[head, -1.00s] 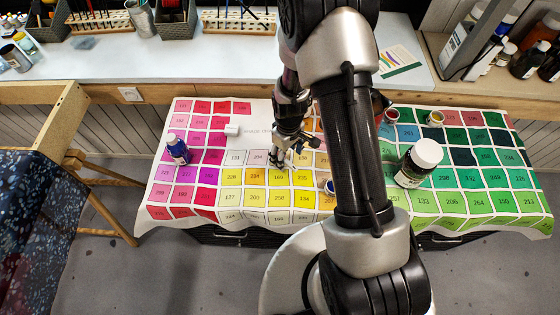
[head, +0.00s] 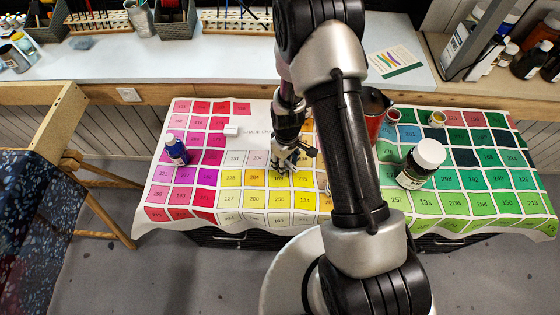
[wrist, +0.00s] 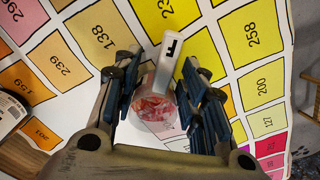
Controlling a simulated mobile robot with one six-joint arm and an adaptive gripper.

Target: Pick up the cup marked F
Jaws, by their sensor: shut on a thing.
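The cup marked F (wrist: 156,103) shows in the wrist view as a small clear or pale cup with reddish contents. Its light handle carries a black-and-white F label and points away from my wrist. My gripper (wrist: 160,88) has one dark finger on each side of the cup and is shut on it. In the head view my gripper (head: 290,165) is low over the yellow squares of the chart; the cup cannot be made out there.
The colour chart cloth (head: 232,216) covers the low table. A blue bottle (head: 176,150) stands left and a white-capped jar (head: 421,163) right. A small white block (head: 231,130) lies behind.

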